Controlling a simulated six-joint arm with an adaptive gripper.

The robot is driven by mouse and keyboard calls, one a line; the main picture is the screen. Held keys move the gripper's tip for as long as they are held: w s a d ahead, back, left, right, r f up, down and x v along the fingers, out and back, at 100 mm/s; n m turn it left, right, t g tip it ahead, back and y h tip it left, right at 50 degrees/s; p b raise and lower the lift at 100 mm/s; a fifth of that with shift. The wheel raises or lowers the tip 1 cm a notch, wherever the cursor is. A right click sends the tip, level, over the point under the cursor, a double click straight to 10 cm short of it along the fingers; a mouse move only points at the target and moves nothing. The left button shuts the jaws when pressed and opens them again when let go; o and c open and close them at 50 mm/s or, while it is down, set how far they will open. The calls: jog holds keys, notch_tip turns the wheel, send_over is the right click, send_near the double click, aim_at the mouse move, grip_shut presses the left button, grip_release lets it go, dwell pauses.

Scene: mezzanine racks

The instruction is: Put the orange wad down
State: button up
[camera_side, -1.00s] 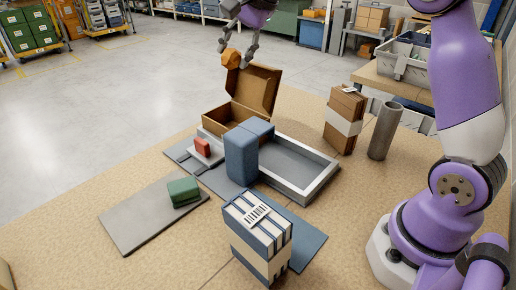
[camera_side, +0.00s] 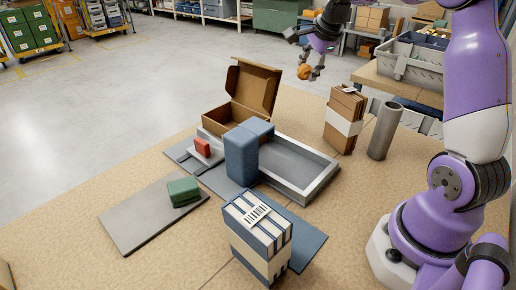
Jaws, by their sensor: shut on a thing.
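The orange wad (camera_side: 304,72) is a small faceted lump held up in the air. My gripper (camera_side: 311,68) is shut on it, above and behind the table's far edge as seen in the picture. The wad touches nothing but the gripper. The fingers are small in this view and partly hidden by the wad.
An open cardboard box (camera_side: 242,94) stands behind a grey tray (camera_side: 318,184) and a tall blue block (camera_side: 241,158). A brown package stack (camera_side: 345,120) and grey tube (camera_side: 384,131) stand right. A green block (camera_side: 183,191) lies on a grey board (camera_side: 130,222); a striped stack (camera_side: 258,238) stands in front.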

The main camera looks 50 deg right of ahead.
jog(key=f, duration=0.4)
jog(key=shift+d+f, duration=0.3)
jog(key=d+f, duration=0.2)
jog(key=d, duration=0.1)
jog(key=s+d+f, duration=0.1)
jog(key=d+f, duration=0.1)
jog(key=d, duration=0.2)
jog(key=s+d+f, duration=0.1)
jog(key=d+f, duration=0.1)
jog(key=d, duration=0.1)
jog(key=shift+s+d+f, duration=0.25)
jog(key=shift+d+f, duration=0.05)
jog(key=shift+f, duration=2)
jog(key=shift+f, duration=0.15)
jog(key=o, duration=1)
